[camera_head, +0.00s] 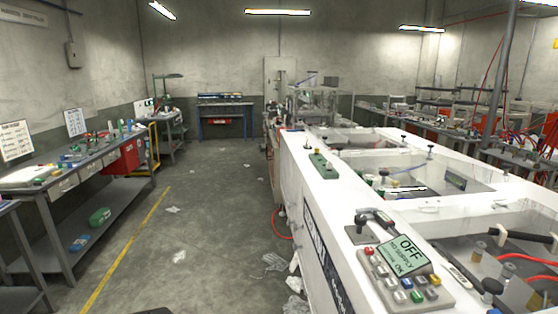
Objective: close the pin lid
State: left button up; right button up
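A long white machine (318,212) runs along the right side, with several recessed bays in its top. The nearest bay (500,262) holds metal pin-like posts and red hoses, and a black handle (525,236) is at its far right edge. A middle bay (400,180) lies behind it. I cannot tell for certain which part is the pin lid, or whether it is open or shut. Neither of my grippers is in view.
A control panel (403,275) with colored buttons and an "OFF" display sits on the machine's near corner. A green box (322,165) lies farther along. Left stands a grey workbench (85,160). The aisle floor (190,225) is mostly open, with scattered plastic scraps (275,262) beside the machine.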

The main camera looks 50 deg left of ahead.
aim_at(405, 155)
jog(key=u, duration=1.8)
jog(key=i, duration=0.5)
jog(key=z, duration=0.05)
